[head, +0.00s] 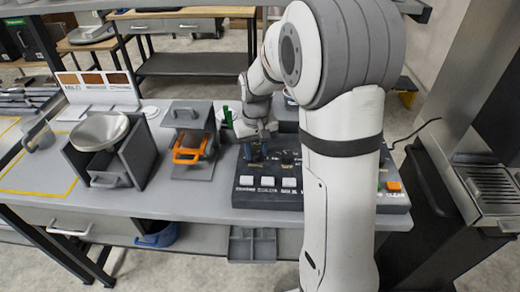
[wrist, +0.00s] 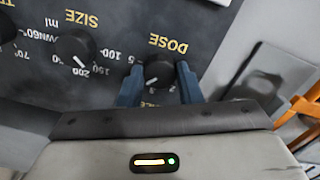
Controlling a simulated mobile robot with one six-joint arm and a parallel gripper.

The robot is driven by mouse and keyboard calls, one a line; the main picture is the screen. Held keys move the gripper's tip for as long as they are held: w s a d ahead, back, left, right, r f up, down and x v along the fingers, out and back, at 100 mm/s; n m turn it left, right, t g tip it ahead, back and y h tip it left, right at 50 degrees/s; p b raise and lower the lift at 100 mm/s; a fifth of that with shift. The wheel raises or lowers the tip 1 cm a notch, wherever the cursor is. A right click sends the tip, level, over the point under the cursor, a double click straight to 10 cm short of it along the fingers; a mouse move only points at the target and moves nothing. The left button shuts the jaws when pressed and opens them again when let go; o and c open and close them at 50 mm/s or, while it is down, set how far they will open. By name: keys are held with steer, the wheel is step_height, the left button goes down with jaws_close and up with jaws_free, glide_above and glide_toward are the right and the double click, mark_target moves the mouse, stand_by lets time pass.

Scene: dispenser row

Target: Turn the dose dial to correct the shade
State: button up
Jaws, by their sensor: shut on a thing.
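The dose dial (wrist: 158,74) is a round black knob below the yellow word DOSE on the dark control panel (wrist: 110,20). My gripper (wrist: 160,82) has its blue fingers on either side of this knob, shut on it. The knob's white mark points down and to the left in the wrist view. Part of its scale is hidden by the fingers. In the head view my gripper (head: 255,150) is at the back left of the panel (head: 260,201), and the dial is hard to make out. A card with brown shade swatches (head: 95,80) stands at the back left.
The SIZE knob (wrist: 75,48) sits beside the dose dial. White keys (head: 268,182) and an orange button (head: 393,186) are on the panel. A grey unit with an orange handle (head: 188,152) stands left of the panel. A silver bowl (head: 99,130) is farther left.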

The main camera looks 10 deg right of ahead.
mark_target(256, 154)
steer(key=shift+s+f, duration=0.2)
steer(key=o, duration=1)
steer(key=shift+r, duration=0.15)
steer(key=shift+w+r, duration=0.1)
steer(key=shift+r, duration=0.15)
step_height(256, 154, up, 7)
steer(key=shift+r, duration=0.15)
